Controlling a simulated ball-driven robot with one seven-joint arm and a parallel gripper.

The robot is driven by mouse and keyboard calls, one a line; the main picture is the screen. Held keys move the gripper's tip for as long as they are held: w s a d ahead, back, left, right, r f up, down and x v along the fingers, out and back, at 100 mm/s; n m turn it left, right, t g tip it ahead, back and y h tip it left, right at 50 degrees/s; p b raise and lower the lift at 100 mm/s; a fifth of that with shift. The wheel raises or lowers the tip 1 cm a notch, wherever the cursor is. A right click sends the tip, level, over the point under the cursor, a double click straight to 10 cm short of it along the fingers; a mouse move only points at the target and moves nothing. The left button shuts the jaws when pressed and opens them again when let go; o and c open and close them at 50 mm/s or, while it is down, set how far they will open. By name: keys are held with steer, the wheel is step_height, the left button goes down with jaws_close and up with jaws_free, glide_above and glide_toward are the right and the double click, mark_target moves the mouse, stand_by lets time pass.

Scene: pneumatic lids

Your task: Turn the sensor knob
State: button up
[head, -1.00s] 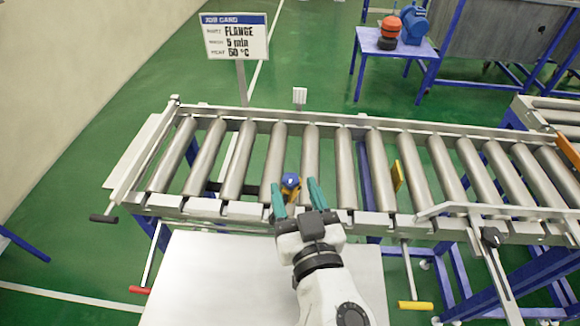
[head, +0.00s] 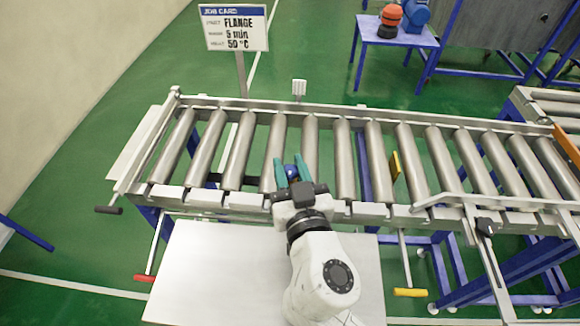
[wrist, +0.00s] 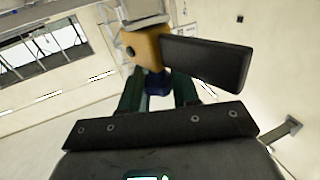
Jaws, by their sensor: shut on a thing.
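The sensor knob is the small blue knob (head: 291,171), at the near side of the roller conveyor in the head view. My gripper (head: 291,164) has its two teal fingers on either side of the knob and is shut on it. In the wrist view the blue knob (wrist: 157,84) shows between the fingers, under a yellow sensor body (wrist: 146,48). A dark flat block (wrist: 207,63) stands beside that body. The fingers partly cover the knob, and its turn angle cannot be read.
The roller conveyor (head: 340,212) runs across the view, its near rail close to my gripper. A red-ended lever (head: 144,277) and a yellow-ended lever (head: 410,292) hang below it. A job card sign (head: 234,27) stands behind. A blue table (head: 385,38) is at the back.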

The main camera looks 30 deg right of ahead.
steer(key=shift+r, duration=0.2)
jaws_close()
